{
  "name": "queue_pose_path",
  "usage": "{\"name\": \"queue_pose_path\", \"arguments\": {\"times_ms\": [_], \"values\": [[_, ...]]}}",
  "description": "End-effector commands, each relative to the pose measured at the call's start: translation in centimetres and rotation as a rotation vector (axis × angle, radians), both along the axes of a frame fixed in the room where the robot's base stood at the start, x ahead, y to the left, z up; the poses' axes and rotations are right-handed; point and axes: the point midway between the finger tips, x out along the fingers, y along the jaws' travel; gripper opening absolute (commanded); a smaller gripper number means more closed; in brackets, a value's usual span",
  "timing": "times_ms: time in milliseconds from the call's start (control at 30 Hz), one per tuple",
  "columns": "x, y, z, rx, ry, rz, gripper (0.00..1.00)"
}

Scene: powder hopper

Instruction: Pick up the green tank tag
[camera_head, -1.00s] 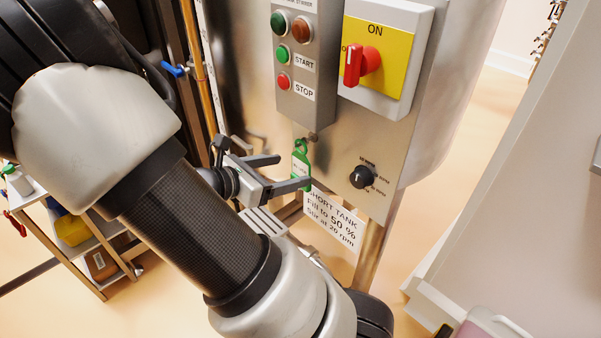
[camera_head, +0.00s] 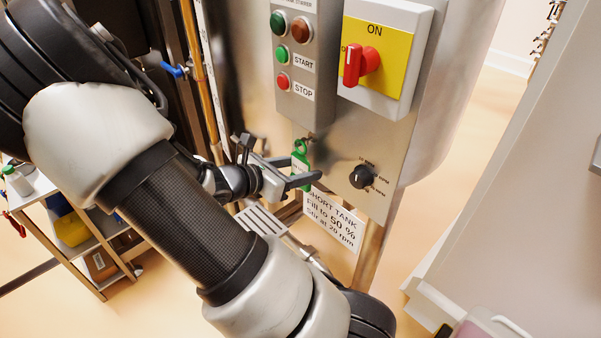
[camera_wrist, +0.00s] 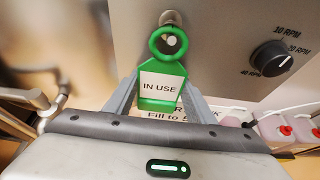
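The green tank tag (camera_wrist: 162,85) hangs by its ring from a round peg on the metal panel. Its white face reads "IN USE" in the wrist view. In the head view the tag (camera_head: 300,157) is partly hidden by my gripper (camera_head: 305,170). My gripper (camera_wrist: 160,92) is open, with one finger on each side of the tag's lower body. The fingers look very close to the tag's edges; I cannot tell whether either touches it.
A black speed knob (camera_head: 361,177) sits right of the tag. The start/stop box (camera_head: 303,62) and a red rotary switch (camera_head: 362,65) are above. A "SHORT TANK" sign (camera_head: 332,217) is below. A shelf cart (camera_head: 75,235) stands at left.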

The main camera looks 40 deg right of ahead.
Motion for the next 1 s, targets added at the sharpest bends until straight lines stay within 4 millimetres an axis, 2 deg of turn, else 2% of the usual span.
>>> {"name": "queue_pose_path", "arguments": {"times_ms": [333,533,767,1000], "values": [[0.0,0.0,0.3,0.000,-0.002,-0.001,0.28],[0.1,0.4,1.6,0.002,-0.003,0.002,0.28],[-0.3,5.4,1.5,0.002,-0.002,0.006,0.28],[-0.8,12.1,1.4,0.002,-0.002,0.006,0.28]]}}
